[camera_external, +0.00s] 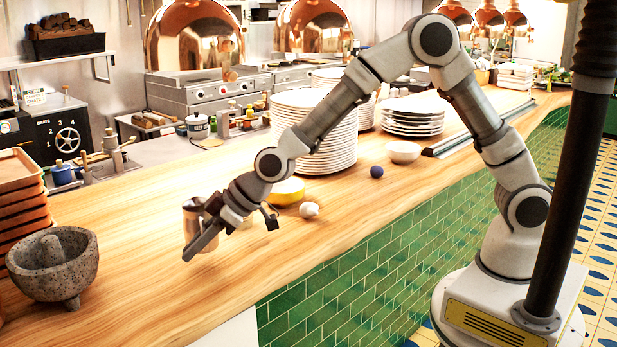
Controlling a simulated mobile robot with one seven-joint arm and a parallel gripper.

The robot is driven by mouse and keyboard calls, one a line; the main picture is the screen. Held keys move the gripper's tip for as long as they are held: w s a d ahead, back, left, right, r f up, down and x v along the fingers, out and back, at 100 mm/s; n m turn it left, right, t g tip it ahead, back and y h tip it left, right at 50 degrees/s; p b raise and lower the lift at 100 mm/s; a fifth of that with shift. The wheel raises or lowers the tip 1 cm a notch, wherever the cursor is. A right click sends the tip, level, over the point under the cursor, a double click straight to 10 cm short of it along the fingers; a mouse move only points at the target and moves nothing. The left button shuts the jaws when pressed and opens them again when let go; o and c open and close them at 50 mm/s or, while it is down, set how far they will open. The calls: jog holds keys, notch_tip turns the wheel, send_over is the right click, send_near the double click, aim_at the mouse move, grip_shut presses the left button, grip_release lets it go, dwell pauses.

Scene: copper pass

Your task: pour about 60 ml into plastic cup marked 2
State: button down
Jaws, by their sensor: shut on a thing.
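My gripper (200,232) is at the left-middle of the external view, over the wooden counter (150,270). It is shut on a metallic, brownish cylindrical container (191,218), whose side is partly hidden by the dark fingers. The container looks roughly upright; I cannot tell whether it touches the counter or what is in it. I cannot make out a plastic cup marked 2. A small pale shape behind my gripper is mostly hidden, and I cannot tell what it is.
A stone mortar (52,268) stands at the left, beside stacked trays (20,200). A yellow bowl (288,193), a white round item (309,210), a blue ball (376,171), a white bowl (403,152) and plate stacks (315,130) stand to the right.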

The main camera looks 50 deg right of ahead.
aim_at(211, 244)
jog(key=d+p, duration=0.1)
jog(key=s+d+m, duration=0.1)
jog(key=d+f+m+t+h+p, duration=0.1)
jog(key=shift+s+d+p, duration=0.3)
jog(key=shift+s+d, duration=0.1)
jog(key=shift+s+d+f+m+h, duration=0.1)
jog(key=shift+d+f+m+h, duration=0.15)
jog(key=shift+d+m, duration=0.4)
jog(key=shift+d, duration=0.15)
